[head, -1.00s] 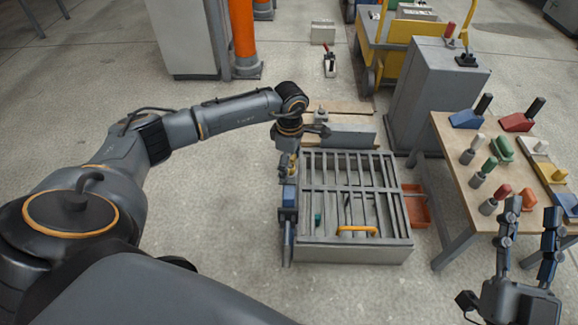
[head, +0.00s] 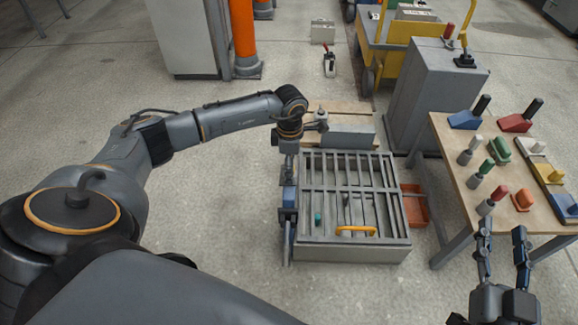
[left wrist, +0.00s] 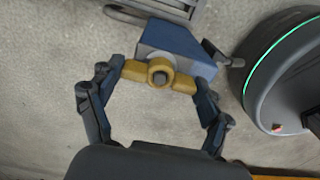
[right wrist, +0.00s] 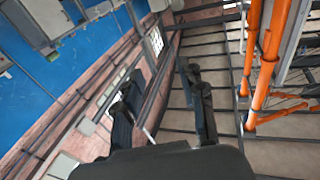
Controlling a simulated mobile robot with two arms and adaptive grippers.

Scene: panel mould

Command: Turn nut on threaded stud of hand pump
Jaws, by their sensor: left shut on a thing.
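The hand pump's blue body (left wrist: 180,42) shows at the top of the left wrist view. In the head view the blue pump (head: 289,197) is at the left side of the grated frame. A yellow winged nut (left wrist: 186,83) sits around the dark end of the threaded stud (left wrist: 160,77). My left gripper (left wrist: 160,75) is shut on the nut, one finger at each wing. In the head view the left arm hides the nut. My right gripper (head: 502,228) is open and empty near the table's front edge; it also shows in the right wrist view (right wrist: 160,80).
The grey panel mould (head: 352,254) with bars and an orange handle (head: 356,231) lies right of the pump. A table (head: 452,147) with coloured blocks and handles stands at the right. A red bin (head: 416,210) sits between them. Floor left of the mould is clear.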

